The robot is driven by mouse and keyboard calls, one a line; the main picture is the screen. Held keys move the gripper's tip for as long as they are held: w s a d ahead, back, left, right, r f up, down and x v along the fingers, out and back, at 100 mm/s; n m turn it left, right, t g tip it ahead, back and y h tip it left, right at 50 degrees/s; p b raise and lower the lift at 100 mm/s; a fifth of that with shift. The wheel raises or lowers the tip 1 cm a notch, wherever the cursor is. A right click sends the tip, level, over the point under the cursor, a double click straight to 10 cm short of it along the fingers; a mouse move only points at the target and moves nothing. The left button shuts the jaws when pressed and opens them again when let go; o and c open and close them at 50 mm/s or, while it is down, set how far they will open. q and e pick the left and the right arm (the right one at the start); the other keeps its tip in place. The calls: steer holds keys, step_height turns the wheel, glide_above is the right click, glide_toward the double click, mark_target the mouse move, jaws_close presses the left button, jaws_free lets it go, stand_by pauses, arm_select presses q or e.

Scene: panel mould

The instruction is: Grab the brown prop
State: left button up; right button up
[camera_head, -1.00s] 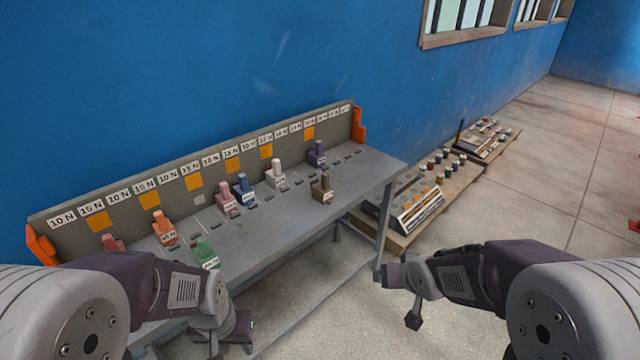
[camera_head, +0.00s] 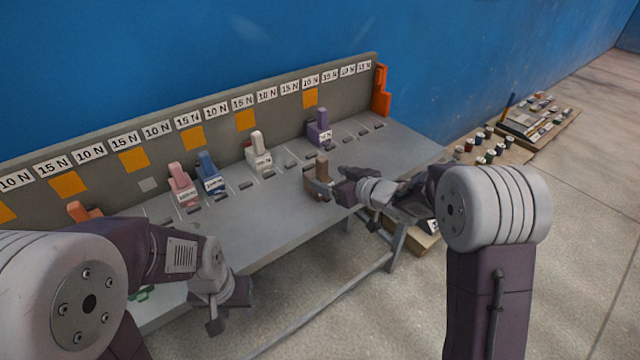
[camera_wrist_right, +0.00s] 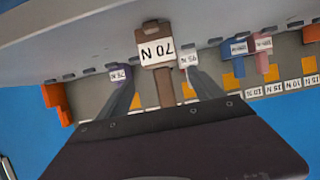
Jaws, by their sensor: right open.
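The brown prop (camera_head: 318,180) stands upright near the front edge of the grey table (camera_head: 270,225), to the right of its middle.
A purple prop (camera_head: 319,128), a white prop (camera_head: 258,152), a blue prop (camera_head: 209,174) and a pink prop (camera_head: 183,186) stand further back on the table. An orange bracket (camera_head: 381,91) is at the table's right end. Pallets with parts (camera_head: 488,148) lie on the floor beyond.

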mark_target(325, 181)
steer(key=shift+s+a+f, duration=0.15)
steer(key=shift+s+f, duration=0.3)
steer(key=shift+w, duration=0.15)
steer(key=b+x, duration=0.1)
steer(key=x, duration=0.2)
steer(key=shift+w+a+f, duration=0.1)
steer(key=shift+w+f, duration=0.15)
steer(key=shift+b+x, duration=0.55)
steer(key=shift+x, duration=2.2)
steer(key=shift+r, duration=0.3)
steer(key=c, duration=0.3)
arm_select(q)
steer(key=shift+s+a+f, duration=0.1)
steer(key=shift+s+f, duration=0.05)
steer(key=shift+f, duration=0.5)
steer(key=shift+s+f, duration=0.1)
steer(key=shift+f, duration=0.5)
arm_select(e)
jaws_close()
